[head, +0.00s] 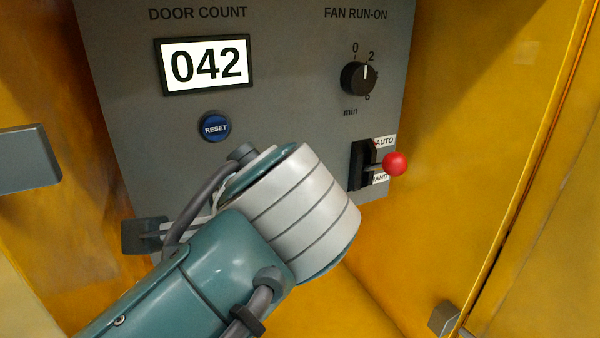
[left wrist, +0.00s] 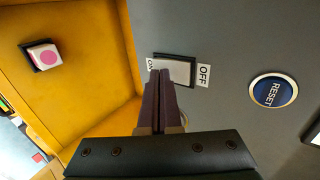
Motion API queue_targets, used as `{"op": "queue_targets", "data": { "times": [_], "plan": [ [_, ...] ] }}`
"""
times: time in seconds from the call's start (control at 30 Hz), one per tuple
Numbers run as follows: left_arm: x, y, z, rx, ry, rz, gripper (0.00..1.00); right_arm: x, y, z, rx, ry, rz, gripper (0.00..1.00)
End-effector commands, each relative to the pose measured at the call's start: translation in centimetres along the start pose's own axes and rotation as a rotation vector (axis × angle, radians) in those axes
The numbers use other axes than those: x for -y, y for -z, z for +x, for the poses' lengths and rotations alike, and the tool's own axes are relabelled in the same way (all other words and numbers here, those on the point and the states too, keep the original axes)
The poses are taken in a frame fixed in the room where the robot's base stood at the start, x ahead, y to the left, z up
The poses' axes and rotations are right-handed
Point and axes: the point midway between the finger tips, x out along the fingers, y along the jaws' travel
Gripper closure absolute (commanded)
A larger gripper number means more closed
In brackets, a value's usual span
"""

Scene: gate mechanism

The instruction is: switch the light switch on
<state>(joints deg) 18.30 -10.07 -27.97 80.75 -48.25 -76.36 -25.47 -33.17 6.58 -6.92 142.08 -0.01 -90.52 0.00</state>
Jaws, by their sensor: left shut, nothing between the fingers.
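The light switch (left wrist: 178,69) is a pale rocker in a dark frame on the grey panel, seen in the left wrist view. Its ON label is at the left end, partly covered by my fingers, and its OFF label (left wrist: 204,75) is at the right end. My left gripper (left wrist: 160,74) is shut and empty, its tips overlapping the ON end of the rocker; I cannot tell whether they touch it. In the head view my left arm hides the switch and the fingertips. My right gripper is not in view.
The grey panel (head: 285,75) also carries a counter display (head: 205,65) reading 042, a blue RESET button (head: 215,126), a fan dial (head: 358,77) and a red-knobbed lever (head: 394,164). A pink button (left wrist: 46,57) is on the yellow wall. A grey block (head: 28,160) juts in at left.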

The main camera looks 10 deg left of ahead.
Motion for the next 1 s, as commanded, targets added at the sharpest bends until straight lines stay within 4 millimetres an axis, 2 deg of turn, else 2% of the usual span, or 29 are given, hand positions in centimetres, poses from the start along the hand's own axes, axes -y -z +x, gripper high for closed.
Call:
{"op": "queue_targets", "data": {
  "times": [0.17,0.27,0.53,1.0],
  "plan": [
    [0.0,-0.1,0.1,0.000,0.001,0.000,1.00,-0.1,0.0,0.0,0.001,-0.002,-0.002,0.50],
    [0.0,-1.0,1.0,0.007,0.038,-0.002,1.00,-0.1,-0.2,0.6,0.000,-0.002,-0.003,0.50],
    [0.4,-1.0,0.8,0.005,0.046,-0.004,1.00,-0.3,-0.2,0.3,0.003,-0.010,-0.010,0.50],
    [1.8,-1.0,-0.2,0.005,0.047,-0.005,1.00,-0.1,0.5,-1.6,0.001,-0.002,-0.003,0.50]
  ]
}}
